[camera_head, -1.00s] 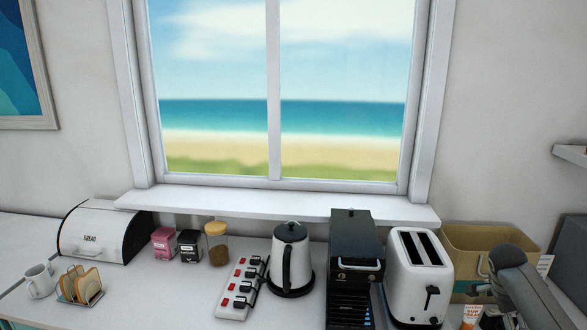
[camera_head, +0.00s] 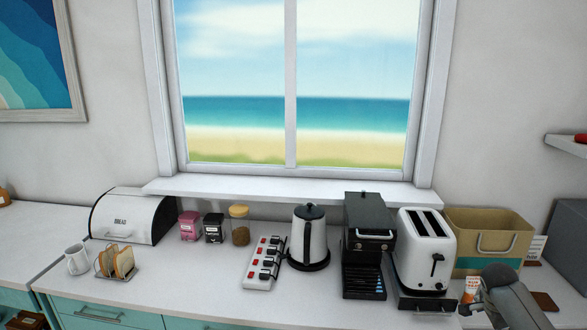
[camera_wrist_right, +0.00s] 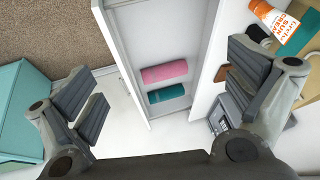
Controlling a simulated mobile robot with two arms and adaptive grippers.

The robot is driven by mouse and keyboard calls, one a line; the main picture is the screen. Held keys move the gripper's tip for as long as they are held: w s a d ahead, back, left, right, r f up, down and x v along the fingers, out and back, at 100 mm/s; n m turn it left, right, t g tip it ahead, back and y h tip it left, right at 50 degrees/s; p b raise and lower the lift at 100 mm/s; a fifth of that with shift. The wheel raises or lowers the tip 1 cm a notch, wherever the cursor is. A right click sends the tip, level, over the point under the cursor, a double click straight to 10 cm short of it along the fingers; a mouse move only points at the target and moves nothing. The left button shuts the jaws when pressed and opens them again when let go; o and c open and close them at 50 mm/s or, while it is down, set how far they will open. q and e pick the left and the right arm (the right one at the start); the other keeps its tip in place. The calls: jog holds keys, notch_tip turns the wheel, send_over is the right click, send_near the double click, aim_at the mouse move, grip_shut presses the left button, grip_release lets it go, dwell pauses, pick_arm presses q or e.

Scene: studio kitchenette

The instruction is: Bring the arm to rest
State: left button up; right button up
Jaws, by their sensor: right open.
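My right arm (camera_head: 505,300) shows at the lower right of the head view, in front of the sun cream tube and the right end of the counter. Its fingertips cannot be made out there. In the right wrist view my right gripper (camera_wrist_right: 165,92) is open, its two padded fingers wide apart with nothing between them. Beyond the fingers are a white open compartment with a pink roll (camera_wrist_right: 164,72) and a teal roll (camera_wrist_right: 166,93), both apart from the gripper. My left gripper is in neither view.
On the counter (camera_head: 190,280) stand a bread box (camera_head: 130,215), a power strip (camera_head: 263,265), a kettle (camera_head: 308,238), a black coffee machine (camera_head: 367,245), a toaster (camera_head: 424,250) and a tan box (camera_head: 485,240). A sun cream tube (camera_wrist_right: 275,20) is near the right finger.

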jog(key=s+a+f+n+y+b, duration=0.15)
jog(key=s+a+f+n, duration=0.35)
jog(key=f, duration=0.8)
jog(key=s+a+f+n+b, duration=0.25)
jog(key=s+f, duration=0.35)
jog(key=f, duration=0.6)
jog(key=s+a+f+n+y+b, duration=0.15)
jog(key=s+a+f+n, duration=0.35)
jog(key=f, duration=0.8)
pick_arm(q)
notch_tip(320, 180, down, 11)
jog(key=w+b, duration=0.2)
jog(key=b, duration=0.3)
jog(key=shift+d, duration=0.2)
pick_arm(e)
jog(key=s+a+f+n, duration=0.2)
jog(key=s+a+f, duration=0.3)
jog(key=s, duration=0.7)
jog(key=s+a+f+n+y, duration=0.1)
jog(key=s+a+f+n, duration=0.2)
jog(key=s, duration=1)
jog(key=s+a+f+n+g, duration=0.1)
jog(key=s+a+f+n, duration=0.2)
jog(key=s+a+f, duration=0.5)
jog(key=s+f, duration=0.4)
jog(key=s, duration=0.1)
jog(key=shift+f+y, duration=0.3)
jog(key=shift+y, duration=0.1)
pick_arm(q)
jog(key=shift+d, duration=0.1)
